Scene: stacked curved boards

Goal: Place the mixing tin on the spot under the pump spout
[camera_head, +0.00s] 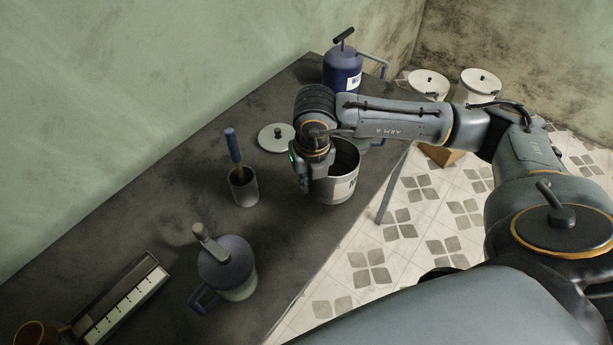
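My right gripper (304,178) points down at the tin's left rim. My wrist covers part of the rim, and I cannot tell whether the fingers are closed on it. The blue pump canister (341,72) with a T-handle stands at the table's far end. Its spout (377,60) curves out to the right. The spot under the spout is hidden behind my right arm. My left gripper is not in view.
A round lid (270,140), a cup (244,190) with a blue-handled tool, a blue-topped jug (228,272) and a marked strip box (120,300) stand on the table (180,210). White buckets (480,84) are on the floor beyond. The wall borders the table's left.

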